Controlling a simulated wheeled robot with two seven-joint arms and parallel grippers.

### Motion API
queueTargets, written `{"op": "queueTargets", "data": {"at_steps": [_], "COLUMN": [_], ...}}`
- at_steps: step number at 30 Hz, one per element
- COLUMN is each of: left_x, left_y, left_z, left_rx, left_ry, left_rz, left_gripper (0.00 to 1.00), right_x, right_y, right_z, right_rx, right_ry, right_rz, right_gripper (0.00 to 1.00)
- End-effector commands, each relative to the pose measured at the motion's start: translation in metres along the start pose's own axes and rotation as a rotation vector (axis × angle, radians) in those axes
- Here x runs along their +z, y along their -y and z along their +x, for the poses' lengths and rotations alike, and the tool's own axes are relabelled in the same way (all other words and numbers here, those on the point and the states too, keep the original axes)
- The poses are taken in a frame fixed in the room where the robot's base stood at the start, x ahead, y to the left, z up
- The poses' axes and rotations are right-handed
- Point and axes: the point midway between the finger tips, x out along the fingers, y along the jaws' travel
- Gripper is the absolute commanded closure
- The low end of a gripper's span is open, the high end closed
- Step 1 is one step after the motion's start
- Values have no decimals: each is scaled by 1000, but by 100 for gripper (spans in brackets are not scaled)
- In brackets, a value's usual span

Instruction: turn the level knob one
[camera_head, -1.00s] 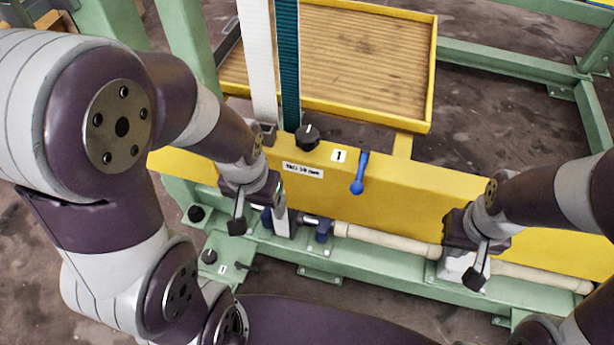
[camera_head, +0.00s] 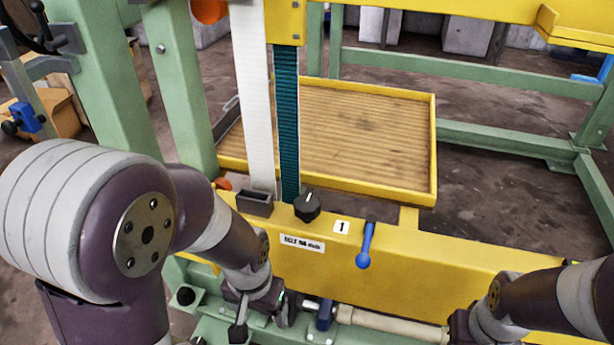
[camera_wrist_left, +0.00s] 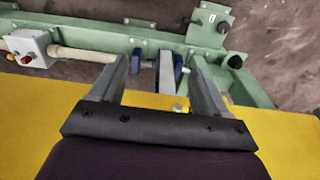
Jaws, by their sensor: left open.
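A black knob (camera_head: 308,205) with a pale pointer mark sits on top of the yellow beam (camera_head: 410,275), just left of a white label "1" (camera_head: 342,227). A blue lever (camera_head: 366,246) hangs to the right of that label. My left gripper (camera_head: 283,312) is low in front of the beam, below and left of the knob and apart from it.
A white strap (camera_head: 252,100) and a green belt (camera_head: 287,125) rise behind the knob. A yellow-rimmed wooden tray (camera_head: 433,150) lies behind the beam. Green posts (camera_head: 188,90) stand at left. A control box with a red button (camera_wrist_left: 27,46) shows in the left wrist view.

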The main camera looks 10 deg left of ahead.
Motion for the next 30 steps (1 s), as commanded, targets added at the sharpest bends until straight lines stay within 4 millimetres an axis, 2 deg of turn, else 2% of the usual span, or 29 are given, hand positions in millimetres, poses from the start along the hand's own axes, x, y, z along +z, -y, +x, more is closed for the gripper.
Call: {"op": "queueTargets", "data": {"at_steps": [1, 5, 8, 11, 12, 13, 15, 18, 21, 24, 26, 28, 30], "left_x": [-3, -12, -24, -42, -51, -58, -75, -97, -118, -142, -156, -166, -164], "left_y": [-1, -5, -8, -14, -16, -18, -24, -31, -38, -44, -46, -47, -46], "left_z": [-28, -66, -105, -159, -182, -198, -229, -263, -284, -292, -275, -278, -277], "left_rx": [0, 1, 1, -1, -2, -3, -8, -16, -24, -30, -28, -23, -29], "left_ry": [10, 30, 48, 66, 76, 82, 95, 105, 108, 97, 77, 58, 64], "left_rz": [5, 19, 20, -4, -25, -44, -103, -204, -324, -486, -607, -709, -772], "left_gripper": [24, 24, 24, 24, 24, 24, 24, 24, 24, 24, 24, 24, 24], "right_x": [-4, -9, -15, -22, -26, -29, -34, -40, -44, -47, -45, -44, -44], "right_y": [0, 0, 0, 0, 0, 0, 1, 1, 1, 1, 1, 1, 1], "right_z": [-30, -76, -124, -189, -218, -240, -283, -334, -370, -392, -376, -374, -374], "right_rx": [0, 0, 0, 0, 0, 0, 0, 0, 0, 0, 0, 0, 0], "right_ry": [0, 0, 0, 0, 0, 0, -1, 0, 0, 0, -1, 2, 2], "right_rz": [0, 0, 0, 0, 0, 0, 0, 0, 0, 0, 0, 0, 0], "right_gripper": [100, 100, 100, 100, 100, 100, 100, 100, 100, 100, 100, 100, 100]}}
